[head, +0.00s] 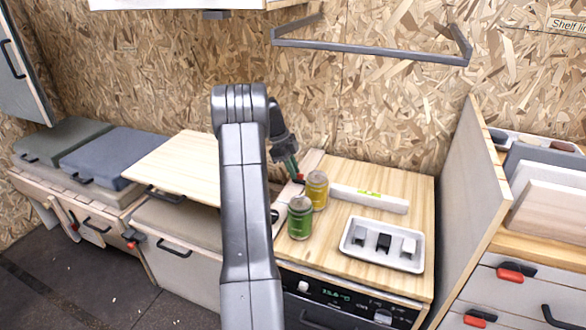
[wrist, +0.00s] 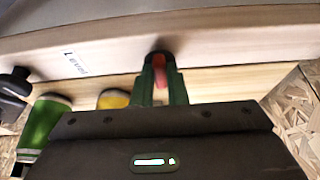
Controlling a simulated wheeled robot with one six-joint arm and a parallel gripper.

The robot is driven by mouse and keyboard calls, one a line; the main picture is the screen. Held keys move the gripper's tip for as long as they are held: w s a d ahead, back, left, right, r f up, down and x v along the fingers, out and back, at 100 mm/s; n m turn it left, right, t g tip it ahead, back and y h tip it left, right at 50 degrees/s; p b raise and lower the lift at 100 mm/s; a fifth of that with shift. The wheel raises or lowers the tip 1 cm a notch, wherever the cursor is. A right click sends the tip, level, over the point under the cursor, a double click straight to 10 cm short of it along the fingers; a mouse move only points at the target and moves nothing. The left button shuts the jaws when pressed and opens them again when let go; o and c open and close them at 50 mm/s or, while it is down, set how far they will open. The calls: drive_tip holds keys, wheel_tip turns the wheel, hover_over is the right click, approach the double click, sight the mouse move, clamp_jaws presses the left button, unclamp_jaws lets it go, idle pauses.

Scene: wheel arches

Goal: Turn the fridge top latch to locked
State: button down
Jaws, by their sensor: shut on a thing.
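The latch is a small red lever (wrist: 160,69) on a dark round mount, set in the pale edge of a wooden panel (wrist: 110,55). My gripper (wrist: 160,84) has its green fingers on either side of the red lever and is shut on it. In the head view my gripper (head: 293,169) is behind the cans, with a bit of red at its tips. The lever's lower end is hidden between the fingers, so its exact angle is hard to tell. The fridge front (head: 345,306), with a lit display and knobs, is below the wooden counter.
A green can (head: 300,218) and a yellow can (head: 317,190) stand close to my gripper. A white tray (head: 350,252) with several small blocks and a long white bar (head: 370,198) lie on the counter (head: 410,185). An upright divider (head: 462,210) bounds the right side.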

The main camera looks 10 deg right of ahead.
idle(0.3)
drive_tip(key=c, duration=1.4)
unclamp_jaws()
drive_tip(key=shift+c, duration=0.2)
drive_tip(key=p+v, duration=0.2)
drive_tip(key=v, duration=1.2)
drive_tip(key=shift+f, duration=0.1)
drive_tip(key=b+x, duration=0.2)
drive_tip(key=x, duration=1.2)
